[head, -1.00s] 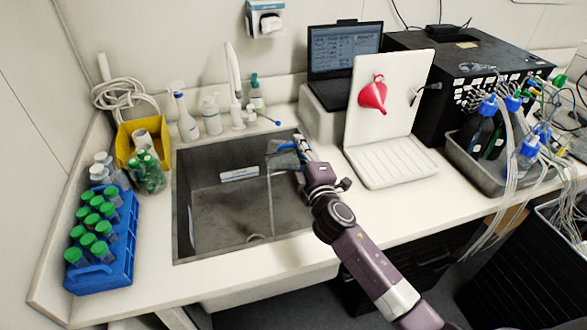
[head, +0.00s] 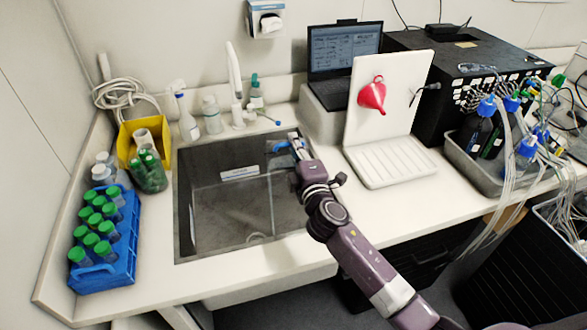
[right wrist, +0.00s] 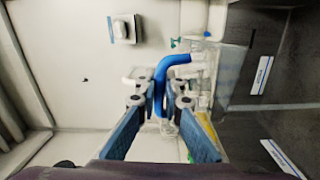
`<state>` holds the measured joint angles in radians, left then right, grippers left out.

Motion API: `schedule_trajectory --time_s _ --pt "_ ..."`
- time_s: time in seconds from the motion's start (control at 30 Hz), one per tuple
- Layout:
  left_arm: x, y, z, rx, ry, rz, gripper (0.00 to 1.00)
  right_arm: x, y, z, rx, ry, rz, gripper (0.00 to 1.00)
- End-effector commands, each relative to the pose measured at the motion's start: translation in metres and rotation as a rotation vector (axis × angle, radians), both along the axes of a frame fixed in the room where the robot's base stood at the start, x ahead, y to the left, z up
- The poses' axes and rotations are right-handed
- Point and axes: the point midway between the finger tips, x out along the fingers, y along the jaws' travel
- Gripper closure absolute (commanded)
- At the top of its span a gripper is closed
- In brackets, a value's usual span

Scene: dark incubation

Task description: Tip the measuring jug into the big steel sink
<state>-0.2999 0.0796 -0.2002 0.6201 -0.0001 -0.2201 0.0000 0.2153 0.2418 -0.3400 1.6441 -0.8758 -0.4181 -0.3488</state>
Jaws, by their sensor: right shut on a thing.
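The measuring jug is see-through with a blue handle (head: 282,146). In the head view its clear body is hard to make out over the back right part of the sink. My right gripper (head: 296,146) is shut on the jug's handle. The right wrist view shows the blue handle (right wrist: 174,62) between the fingers of this gripper (right wrist: 160,98), with the clear body partly hidden beyond. I cannot tell the jug's exact tilt or whether liquid is in it. The big steel sink (head: 215,210) lies open below, dark grey. My left gripper is not in view.
Spray and pump bottles (head: 211,115) and a white tap (head: 234,75) stand behind the sink. A blue tube rack (head: 118,255) and a yellow bin (head: 163,160) are at its left. A white drying rack (head: 392,166) with a red funnel (head: 373,95) stands at its right.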

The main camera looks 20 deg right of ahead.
Motion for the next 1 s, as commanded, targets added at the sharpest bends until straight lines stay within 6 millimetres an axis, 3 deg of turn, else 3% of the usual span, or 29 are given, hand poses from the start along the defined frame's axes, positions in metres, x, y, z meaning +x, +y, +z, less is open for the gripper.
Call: schedule_trajectory --time_s 0.57,1.0 --pt "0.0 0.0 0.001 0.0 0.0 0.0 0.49 0.0 0.001 0.001 -0.009 -0.001 0.001 1.0" --pt "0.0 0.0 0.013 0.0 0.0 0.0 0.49 0.001 0.017 0.01 -0.161 0.004 0.0 1.0"
